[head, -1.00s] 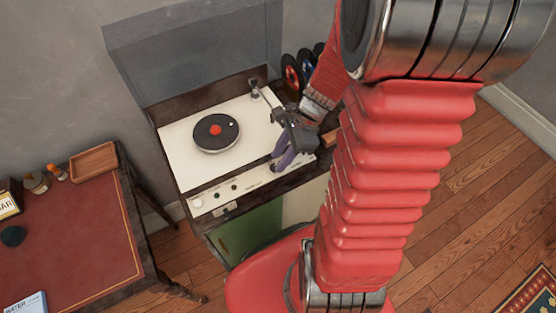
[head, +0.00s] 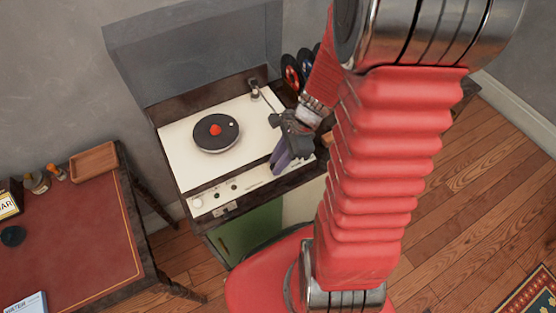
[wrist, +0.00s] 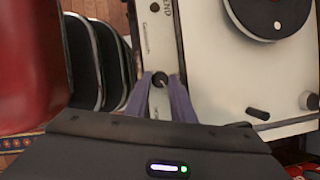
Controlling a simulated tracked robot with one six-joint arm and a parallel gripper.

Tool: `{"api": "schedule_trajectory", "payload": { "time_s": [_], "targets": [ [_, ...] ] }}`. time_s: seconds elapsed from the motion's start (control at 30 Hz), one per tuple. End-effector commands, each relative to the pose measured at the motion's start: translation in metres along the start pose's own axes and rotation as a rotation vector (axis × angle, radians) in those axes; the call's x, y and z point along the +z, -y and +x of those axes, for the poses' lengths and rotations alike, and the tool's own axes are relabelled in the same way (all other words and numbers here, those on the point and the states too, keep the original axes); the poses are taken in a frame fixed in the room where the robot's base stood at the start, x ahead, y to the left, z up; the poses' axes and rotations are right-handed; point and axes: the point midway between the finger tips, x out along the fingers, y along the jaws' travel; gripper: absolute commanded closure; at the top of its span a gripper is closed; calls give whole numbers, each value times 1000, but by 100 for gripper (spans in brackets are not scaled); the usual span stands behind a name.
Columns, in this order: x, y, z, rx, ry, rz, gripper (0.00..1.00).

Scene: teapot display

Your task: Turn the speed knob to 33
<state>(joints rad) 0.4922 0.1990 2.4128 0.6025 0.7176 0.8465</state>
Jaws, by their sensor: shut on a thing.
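The record player (head: 185,150) has a cream top with a black platter (head: 216,133), and a control strip (head: 245,185) along its front edge. In the wrist view, a small dark knob (wrist: 160,80) stands on the pale control strip (wrist: 160,42). My gripper (wrist: 161,88) has one purple finger on each side of this knob and is shut on it. In the head view, my gripper (head: 281,158) is at the right end of the strip, and it hides the knob there. Speed marks around the knob cannot be read.
A clear raised lid (head: 195,50) stands behind the player. The tonearm (head: 262,95) is close behind my gripper. Several records (head: 292,72) stand to the right at the back. A red-topped desk (head: 75,230) is at the left.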

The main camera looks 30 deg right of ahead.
Motion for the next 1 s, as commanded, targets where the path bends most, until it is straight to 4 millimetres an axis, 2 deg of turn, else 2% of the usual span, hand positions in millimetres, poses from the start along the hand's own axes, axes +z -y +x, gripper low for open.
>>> {"api": "schedule_trajectory", "payload": {
  "time_s": [0.47,1.0],
  "targets": [
    [0,2,0,32,0,-82,100],
    [2,6,0,198,-1,-481,100]
  ]
}}
